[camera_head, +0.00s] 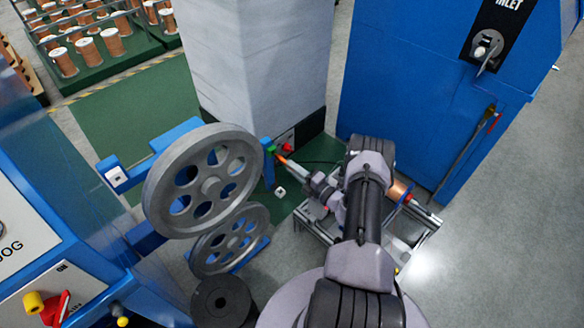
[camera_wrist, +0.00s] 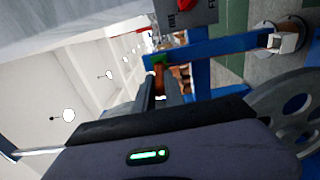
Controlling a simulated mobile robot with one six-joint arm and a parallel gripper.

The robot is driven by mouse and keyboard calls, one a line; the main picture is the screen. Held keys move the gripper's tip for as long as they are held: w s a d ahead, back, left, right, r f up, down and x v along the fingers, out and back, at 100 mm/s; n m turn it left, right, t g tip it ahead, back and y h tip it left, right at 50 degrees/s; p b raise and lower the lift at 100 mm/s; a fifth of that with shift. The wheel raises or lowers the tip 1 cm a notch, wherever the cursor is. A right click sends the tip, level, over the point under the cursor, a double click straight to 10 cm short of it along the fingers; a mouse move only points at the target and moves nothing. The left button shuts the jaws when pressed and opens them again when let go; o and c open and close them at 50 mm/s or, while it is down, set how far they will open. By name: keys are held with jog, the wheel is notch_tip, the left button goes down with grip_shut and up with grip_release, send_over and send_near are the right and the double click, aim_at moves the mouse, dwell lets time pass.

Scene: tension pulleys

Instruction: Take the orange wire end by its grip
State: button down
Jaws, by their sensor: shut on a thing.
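The orange wire end's grip (camera_head: 282,159) is a small orange piece at the tip of my gripper (camera_head: 288,163), just right of the large grey pulley in the head view. In the wrist view the orange grip (camera_wrist: 159,74) sits between the two dark fingers of my gripper (camera_wrist: 160,86), with a small green part just beyond it. My gripper is shut on the grip. The wire itself is too thin or hidden to follow.
Two grey spoked pulleys, a large one (camera_head: 203,181) and a smaller one (camera_head: 229,240), stand close to the left. A blue arm (camera_wrist: 215,50) crosses near my fingertips. A pale pillar (camera_head: 262,65) and a blue cabinet (camera_head: 405,95) rise behind. A copper spool (camera_head: 398,190) sits at right.

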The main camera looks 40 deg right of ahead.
jog(key=shift+s, duration=0.35)
jog(key=shift+s, duration=0.15)
jog(key=shift+s+d, duration=0.1)
jog(key=shift+s, duration=0.4)
